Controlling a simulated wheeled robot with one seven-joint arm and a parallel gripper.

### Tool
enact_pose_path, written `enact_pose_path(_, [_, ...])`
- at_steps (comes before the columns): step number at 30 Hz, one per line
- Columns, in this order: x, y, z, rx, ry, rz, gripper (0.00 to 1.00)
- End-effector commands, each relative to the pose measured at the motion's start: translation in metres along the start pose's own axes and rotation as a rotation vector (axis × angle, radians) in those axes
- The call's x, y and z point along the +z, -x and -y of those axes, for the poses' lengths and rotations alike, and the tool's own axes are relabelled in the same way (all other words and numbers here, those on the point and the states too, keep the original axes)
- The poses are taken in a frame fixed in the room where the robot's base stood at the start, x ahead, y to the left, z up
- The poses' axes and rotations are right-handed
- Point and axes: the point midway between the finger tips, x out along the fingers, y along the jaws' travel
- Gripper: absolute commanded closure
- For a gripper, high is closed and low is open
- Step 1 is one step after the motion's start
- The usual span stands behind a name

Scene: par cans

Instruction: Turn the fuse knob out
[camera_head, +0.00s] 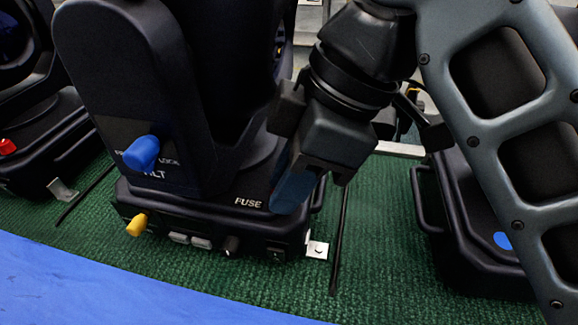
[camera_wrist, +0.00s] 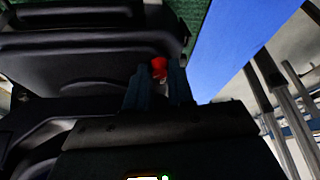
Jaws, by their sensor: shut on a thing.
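My gripper (camera_head: 290,190) reaches down beside the word FUSE on the base of the middle black lamp (camera_head: 160,80). Its blue fingers cover that spot in the head view, so the fuse knob is hidden there. In the wrist view, a red knob (camera_wrist: 159,67) shows between the tips of the two fingers of my gripper (camera_wrist: 160,78). The fingers are shut on it. How far the knob is turned cannot be told.
A blue tilt lever (camera_head: 141,153), a yellow knob (camera_head: 137,224) and a small black knob (camera_head: 231,245) stick out of the same lamp. Another black base (camera_head: 470,215) stands at right. Green carpet (camera_head: 385,250) lies between, with blue floor (camera_head: 90,285) in front.

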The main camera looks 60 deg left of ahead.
Motion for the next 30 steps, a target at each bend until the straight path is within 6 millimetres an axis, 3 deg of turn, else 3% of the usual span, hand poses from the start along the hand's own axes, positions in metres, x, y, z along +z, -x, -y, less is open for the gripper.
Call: enact_pose_path(30, [-0.0060,0.0006,0.0089,0.362,-0.878,-0.003,1.00])
